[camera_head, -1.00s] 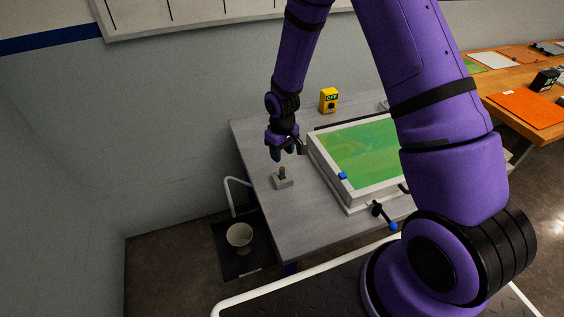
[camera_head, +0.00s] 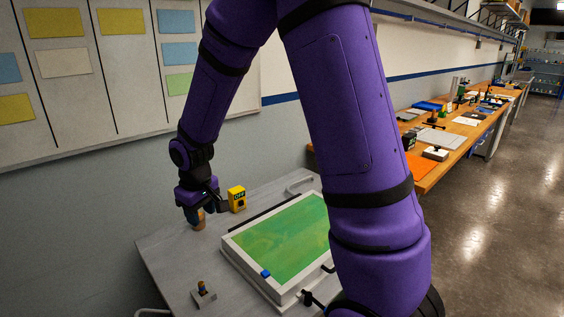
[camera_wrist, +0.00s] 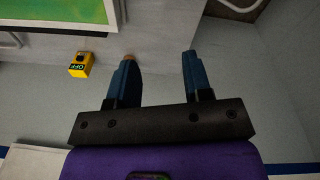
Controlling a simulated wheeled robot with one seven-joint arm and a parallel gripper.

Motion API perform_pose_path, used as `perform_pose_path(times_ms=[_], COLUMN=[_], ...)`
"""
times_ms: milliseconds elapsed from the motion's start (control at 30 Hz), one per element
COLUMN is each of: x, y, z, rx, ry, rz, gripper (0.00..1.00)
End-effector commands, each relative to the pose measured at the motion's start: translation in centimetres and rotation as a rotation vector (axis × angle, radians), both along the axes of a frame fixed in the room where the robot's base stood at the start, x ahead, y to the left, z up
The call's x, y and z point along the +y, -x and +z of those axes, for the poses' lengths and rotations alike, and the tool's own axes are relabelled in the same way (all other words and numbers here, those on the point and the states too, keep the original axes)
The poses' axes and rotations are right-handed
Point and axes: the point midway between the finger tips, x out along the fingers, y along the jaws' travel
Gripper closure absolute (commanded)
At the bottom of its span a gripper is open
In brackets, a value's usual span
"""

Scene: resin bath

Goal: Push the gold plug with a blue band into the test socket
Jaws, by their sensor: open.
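The gold plug with a blue band (camera_head: 201,285) stands in or on a small grey block, the test socket (camera_head: 206,296), near the front left of the grey table. How deep it sits cannot be told. My gripper (camera_head: 198,214) is behind it, near the table's back left edge, pointing down and clear of the plug. In the wrist view my gripper (camera_wrist: 157,60) has its two blue fingers apart, with nothing clearly between them. A small tan-orange object (camera_head: 200,224) shows by the fingertips, partly hidden. The plug and socket do not show in the wrist view.
A yellow box marked OFF (camera_head: 237,198) stands right of my gripper and also shows in the wrist view (camera_wrist: 81,64). A white-framed tray with a green surface (camera_head: 241,261) fills the table's middle. Bare table (camera_head: 170,255) lies between gripper and socket.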

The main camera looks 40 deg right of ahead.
Motion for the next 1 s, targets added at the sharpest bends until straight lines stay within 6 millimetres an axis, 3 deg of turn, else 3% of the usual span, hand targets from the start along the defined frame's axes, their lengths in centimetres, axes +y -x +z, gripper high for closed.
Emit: perform_pose_path(times_ms=[33,200,500,800,1000], x=[-0.3,-1.3,-2.7,-3.6,-3.9], y=[0.8,3.8,10.6,18.5,23.3], z=[2.0,7.4,14.9,19.8,21.3], rx=[-0.022,-0.075,-0.166,-0.256,-0.306], ry=[0.000,-0.001,-0.023,-0.064,-0.099], rz=[-0.014,-0.062,-0.140,-0.210,-0.247], gripper=[0.54,0.54,0.54,0.54,0.54])
